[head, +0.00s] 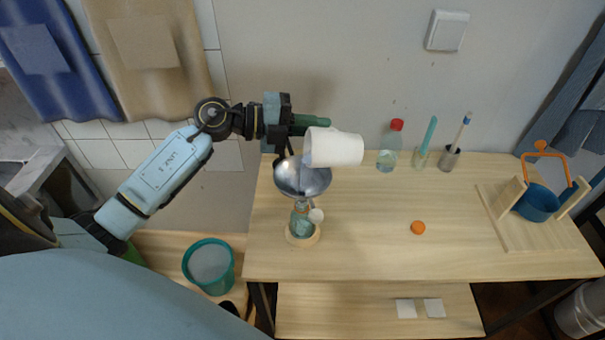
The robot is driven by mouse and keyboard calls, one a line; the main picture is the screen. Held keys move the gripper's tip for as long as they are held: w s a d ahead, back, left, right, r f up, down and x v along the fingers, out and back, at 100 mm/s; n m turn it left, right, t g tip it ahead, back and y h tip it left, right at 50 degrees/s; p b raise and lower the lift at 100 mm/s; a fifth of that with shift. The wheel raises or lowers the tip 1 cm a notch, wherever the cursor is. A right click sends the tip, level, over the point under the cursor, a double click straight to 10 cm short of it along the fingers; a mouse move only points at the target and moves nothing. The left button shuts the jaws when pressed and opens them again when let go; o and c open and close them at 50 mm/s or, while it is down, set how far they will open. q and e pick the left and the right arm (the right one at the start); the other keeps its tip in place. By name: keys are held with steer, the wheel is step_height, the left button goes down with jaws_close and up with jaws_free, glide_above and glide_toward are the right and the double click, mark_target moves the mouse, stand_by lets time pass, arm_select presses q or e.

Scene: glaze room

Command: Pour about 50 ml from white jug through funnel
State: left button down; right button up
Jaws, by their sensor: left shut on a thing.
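The white jug (338,149) is tilted onto its side above the table, with its mouth to the left. My left gripper (312,124) is shut on the jug at its upper side; the exact grip is partly hidden. The jug's mouth is above the right part of the metal funnel (303,182). The funnel sits over a clear bottle (300,222) standing on a round wooden base (303,238). I cannot make out a stream of liquid or the level in the bottle. My right gripper is out of view.
A red-capped bottle (388,147), a glass with a teal tool (422,157) and a metal cup (449,158) stand at the back. An orange ball-like thing (418,228) lies mid-table. A wooden rack with a blue pot (538,203) is at right. A teal bin (210,264) stands left.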

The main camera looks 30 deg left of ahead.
arm_select(q)
steer(key=shift+w+d+r+t+h+b, duration=0.2)
steer(key=shift+r+t+h+b, duration=0.1)
steer(key=shift+r+b, duration=0.1)
stand_by(0.5)
steer(key=y+p, duration=0.1)
steer(key=p, duration=0.1)
steer(key=g+p, duration=0.1)
steer(key=p, duration=0.1)
steer(key=g+y+p, duration=0.1)
steer(key=p, duration=0.2)
steer(key=shift+w+d+f+y, duration=0.25)
steer(key=shift+d+f+y, duration=0.05)
steer(key=shift+f, duration=0.05)
steer(key=r+g+y+p, duration=0.1)
steer(key=p, duration=0.4)
steer(key=shift+r+p, duration=0.2)
steer(key=shift+p, duration=0.1)
steer(key=w+d+f+g+y+b, duration=0.3)
steer(key=d+f+g+y+b, duration=0.1)
steer(key=f+g+y, duration=0.3)
steer(key=shift+w+d+f+g+y+b, duration=0.45)
steer(key=shift+f+y, duration=0.2)
steer(key=shift+y, duration=0.45)
